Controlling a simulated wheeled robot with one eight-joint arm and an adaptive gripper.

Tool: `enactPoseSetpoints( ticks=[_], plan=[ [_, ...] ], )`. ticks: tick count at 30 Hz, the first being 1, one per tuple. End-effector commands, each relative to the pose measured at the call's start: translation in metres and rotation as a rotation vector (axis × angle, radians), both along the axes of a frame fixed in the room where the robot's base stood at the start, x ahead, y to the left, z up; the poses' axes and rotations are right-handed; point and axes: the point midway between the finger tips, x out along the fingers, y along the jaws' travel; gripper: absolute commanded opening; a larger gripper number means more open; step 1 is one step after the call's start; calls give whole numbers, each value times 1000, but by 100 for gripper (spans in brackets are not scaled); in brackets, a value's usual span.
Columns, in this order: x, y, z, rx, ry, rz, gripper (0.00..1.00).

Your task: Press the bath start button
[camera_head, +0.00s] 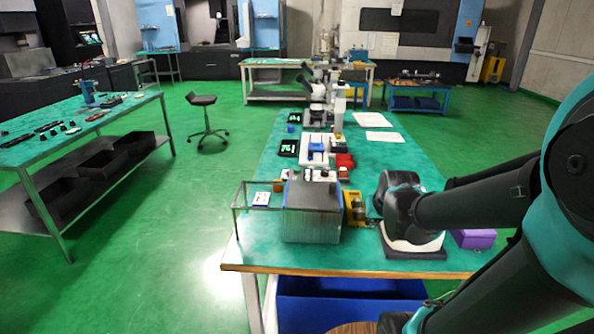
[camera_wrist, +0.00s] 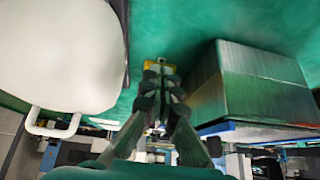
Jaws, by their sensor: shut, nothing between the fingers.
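A boxy metal-sided unit (camera_head: 312,222), possibly the bath, stands near the front edge of the green bench. It seems to be the ribbed block (camera_wrist: 250,85) at the right of the wrist view. I cannot make out a start button on it. A small yellow object (camera_head: 355,209) stands just right of the unit; a yellow piece (camera_wrist: 158,65) also shows beyond my fingertips in the wrist view. My gripper (camera_wrist: 160,78) is shut and empty, its fingers pointing toward the yellow piece; I cannot tell if they touch. In the head view my wrist hides the fingers.
A white rounded body (camera_wrist: 60,55) with a handle is close at the left of the wrist view. A white item on a dark base (camera_head: 412,247) lies beneath my wrist. A purple box (camera_head: 474,239) is to its right. A thin frame (camera_head: 237,208) stands left of the unit.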

Motion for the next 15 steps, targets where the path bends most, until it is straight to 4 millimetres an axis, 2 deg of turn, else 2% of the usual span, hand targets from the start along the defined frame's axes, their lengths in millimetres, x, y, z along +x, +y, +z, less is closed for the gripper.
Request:
enactPoseSetpoints(
  ticks=[1,6,11,15],
  plan=[
    [20,6,12,15,-20,3,0],
    [75,36,46,90,-68,3,0],
    [119,73,74,174,-81,5,0],
    [155,109,97,256,-82,4,0]
  ],
)
